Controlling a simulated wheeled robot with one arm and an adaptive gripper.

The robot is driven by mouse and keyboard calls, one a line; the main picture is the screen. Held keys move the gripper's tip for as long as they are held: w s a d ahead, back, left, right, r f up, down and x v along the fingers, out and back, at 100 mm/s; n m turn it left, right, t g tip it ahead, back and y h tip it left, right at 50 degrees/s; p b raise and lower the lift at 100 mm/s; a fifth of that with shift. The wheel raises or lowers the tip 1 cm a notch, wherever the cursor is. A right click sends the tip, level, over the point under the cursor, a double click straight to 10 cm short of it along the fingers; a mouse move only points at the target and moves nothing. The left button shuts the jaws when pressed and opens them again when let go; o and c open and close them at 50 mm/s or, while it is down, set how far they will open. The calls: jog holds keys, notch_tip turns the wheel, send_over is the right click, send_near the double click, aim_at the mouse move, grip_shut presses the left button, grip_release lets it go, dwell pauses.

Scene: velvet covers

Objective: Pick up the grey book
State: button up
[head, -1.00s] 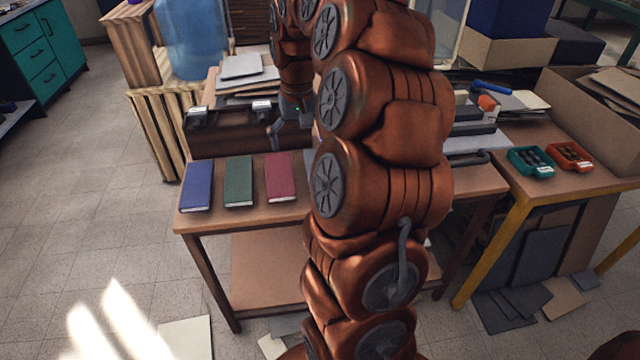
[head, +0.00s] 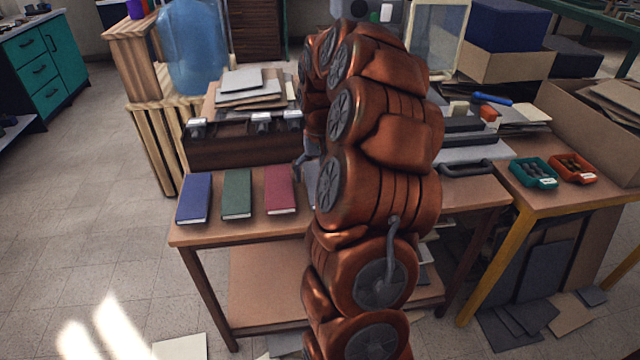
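No grey book shows clearly in the head view; my arm covers the middle of the table, and whatever lies behind it is hidden. A blue book (head: 194,198), a green book (head: 237,194) and a red book (head: 280,190) lie apart in a row on the left of the wooden table (head: 200,234). My gripper (head: 304,178) is low over the table, just right of the red book and mostly hidden behind my arm. Its finger opening cannot be made out.
A dark wooden box (head: 225,152) with metal clasps stands behind the books, papers (head: 243,88) beyond it. A grey case with a handle (head: 466,167) lies right of my arm. Green (head: 532,173) and orange (head: 572,168) trays sit on the yellow-legged table.

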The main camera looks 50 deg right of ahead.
jog(key=shift+f, duration=0.55)
jog(key=shift+c, duration=0.3)
jog(key=c, duration=1.4)
jog(key=shift+o, duration=0.2)
jog(key=shift+r, duration=0.15)
